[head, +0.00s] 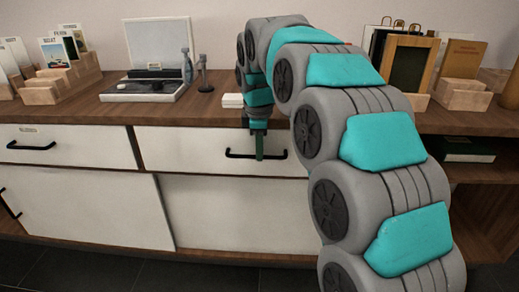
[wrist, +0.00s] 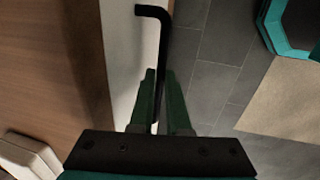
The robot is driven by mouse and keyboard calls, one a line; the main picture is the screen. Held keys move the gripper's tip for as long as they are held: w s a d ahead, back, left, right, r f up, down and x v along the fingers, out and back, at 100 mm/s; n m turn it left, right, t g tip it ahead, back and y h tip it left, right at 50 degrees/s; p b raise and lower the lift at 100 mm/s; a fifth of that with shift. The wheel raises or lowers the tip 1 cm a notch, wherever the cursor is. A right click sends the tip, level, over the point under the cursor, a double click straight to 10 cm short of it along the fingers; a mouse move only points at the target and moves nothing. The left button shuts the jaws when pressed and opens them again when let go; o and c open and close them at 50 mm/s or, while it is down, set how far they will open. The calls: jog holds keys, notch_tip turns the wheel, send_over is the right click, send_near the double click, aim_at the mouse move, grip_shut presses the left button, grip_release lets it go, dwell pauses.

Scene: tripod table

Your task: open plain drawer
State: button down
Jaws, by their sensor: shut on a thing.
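The plain drawer (head: 190,149) is the white front without a label, right of the centre divider in the head view. It looks flush with the cabinet. Its black bar handle (head: 238,155) runs level across the front; in the wrist view the handle (wrist: 153,12) passes between my green fingers. My arm hides the right end of the drawer front.
A labelled white drawer (head: 65,146) with its own black handle (head: 31,147) is on the left. The wooden top (head: 100,110) carries a display case (head: 158,60), card racks and bags. An open shelf with a green box (head: 468,148) is at the right. Dark tiled floor lies in front.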

jog(key=s+a+b, duration=0.1)
jog(key=s+b, duration=0.1)
jog(key=s, duration=2.6)
jog(key=shift+w, duration=0.1)
jog(key=c, duration=0.9)
grip_release()
jog(key=shift+r, duration=0.1)
jog(key=r, duration=0.2)
jog(key=s+r, duration=0.1)
jog(key=r, duration=0.4)
jog(key=shift+s+r, duration=0.25)
